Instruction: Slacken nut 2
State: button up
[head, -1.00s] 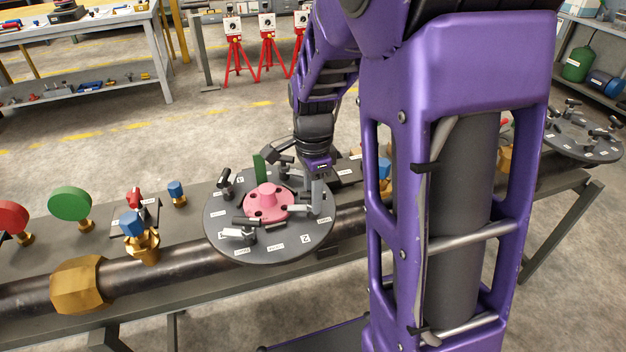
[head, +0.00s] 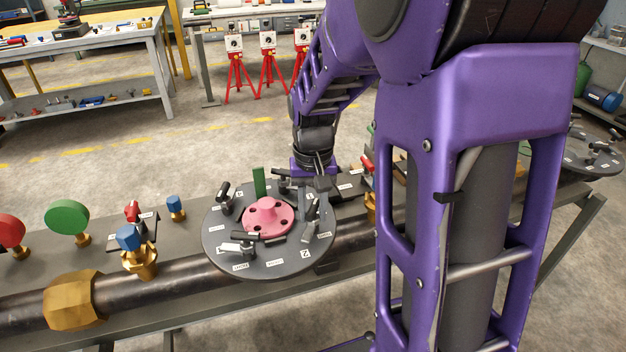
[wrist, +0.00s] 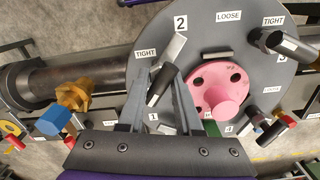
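Nut 2 (wrist: 174,49) is on the round dark plate (wrist: 200,30), beside the label "2", with a TIGHT tag on its left and a LOOSE tag on its right in the wrist view. Its lever has a pale metal part and a black handle (wrist: 159,86). My gripper (wrist: 156,70) has its two grey fingers apart, with the black handle showing between them. Whether they touch it is unclear. In the head view, my gripper (head: 318,184) is at the plate's far right edge, near the nut 2 lever (head: 312,209); its fingers are hard to make out.
A pink flanged hub (head: 268,216) stands at the plate's centre, with a green upright tab (head: 259,182) behind it. Several other levers ring the plate. A pipe (head: 180,275) with a brass fitting (head: 75,298) runs along the bench. A blue-capped valve (head: 135,246) stands left.

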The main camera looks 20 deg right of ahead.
aim_at(313, 207)
jog(key=shift+m+p, duration=0.3)
jog(key=shift+m, duration=1.1)
notch_tip(313, 207, up, 7)
jog(key=p, duration=0.6)
